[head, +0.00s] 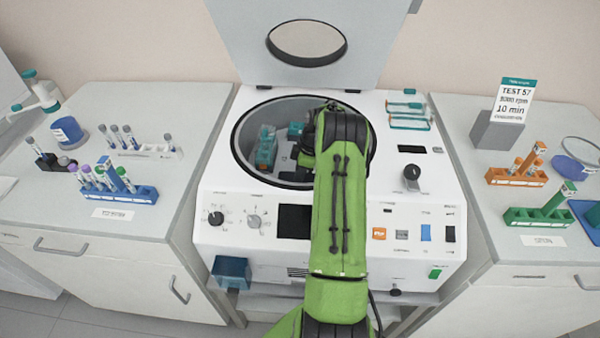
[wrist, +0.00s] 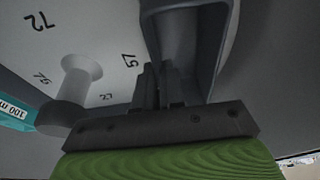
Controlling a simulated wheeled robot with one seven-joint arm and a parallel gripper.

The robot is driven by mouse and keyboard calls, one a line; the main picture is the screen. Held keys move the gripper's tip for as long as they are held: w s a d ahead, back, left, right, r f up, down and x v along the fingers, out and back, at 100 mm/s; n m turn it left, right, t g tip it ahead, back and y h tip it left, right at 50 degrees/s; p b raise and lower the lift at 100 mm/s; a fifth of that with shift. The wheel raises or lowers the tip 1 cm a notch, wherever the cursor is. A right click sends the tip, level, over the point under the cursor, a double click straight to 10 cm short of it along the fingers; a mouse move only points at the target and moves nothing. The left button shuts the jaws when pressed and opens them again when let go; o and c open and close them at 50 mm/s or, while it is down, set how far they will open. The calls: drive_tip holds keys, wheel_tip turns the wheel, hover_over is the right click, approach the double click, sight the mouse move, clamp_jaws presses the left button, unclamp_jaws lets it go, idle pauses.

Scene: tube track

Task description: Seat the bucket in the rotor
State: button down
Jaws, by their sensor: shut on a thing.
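In the wrist view my gripper (wrist: 158,85) is shut on the wall of a grey, hollow thing that looks like the bucket (wrist: 228,25). The bucket is over or beside the pale rotor face (wrist: 100,30), which carries printed numbers and a round post. I cannot tell whether the bucket touches the rotor. In the head view my green arm reaches into the open centrifuge bowl (head: 240,135) and hides the gripper and held bucket. Teal buckets (head: 265,150) show at the left of the bowl.
The centrifuge lid (head: 350,30) stands open behind the bowl. The bowl rim closely surrounds my arm's end. A teal part marked "100 m" (wrist: 14,114) shows at the wrist view's left edge. Tube racks stand on the left bench (head: 125,192) and the right bench (head: 540,217).

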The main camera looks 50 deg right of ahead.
drive_tip(key=shift+f, duration=0.25)
drive_tip(key=shift+f+b, duration=0.4)
drive_tip(key=shift+b, duration=0.1)
drive_tip(key=c, duration=1.2)
unclamp_jaws()
drive_tip(key=shift+s+a, duration=0.1)
drive_tip(key=shift+o, duration=0.2)
drive_tip(key=p+v, duration=0.3)
drive_tip(key=v, duration=1.3)
